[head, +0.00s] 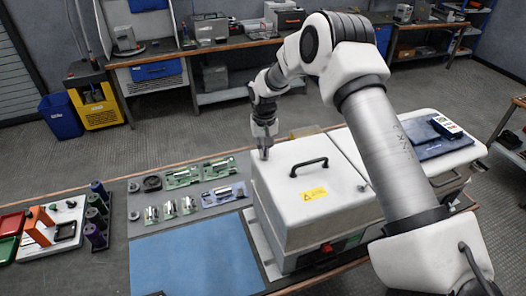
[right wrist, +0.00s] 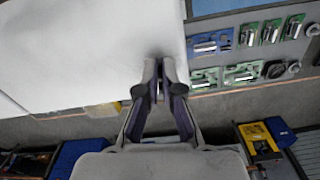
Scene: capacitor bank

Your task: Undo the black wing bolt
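My right gripper (head: 264,152) points down at the far left corner of the white lid (head: 340,198) of a box-shaped unit. In the right wrist view, the fingertips (right wrist: 160,70) are close together at the edge of the white lid (right wrist: 85,50). A dark patch shows right at the tips; I cannot tell if it is the black wing bolt or shadow. No wing bolt is clearly visible in either view; the fingers may hide it. Whether the fingers grip anything is unclear. My left gripper is not in view.
The lid has a black handle (head: 309,167) and a yellow label (head: 313,194). Left of the unit lie a blue mat (head: 195,262) and several green boards (head: 181,178). A tray with orange parts (head: 40,224) is far left.

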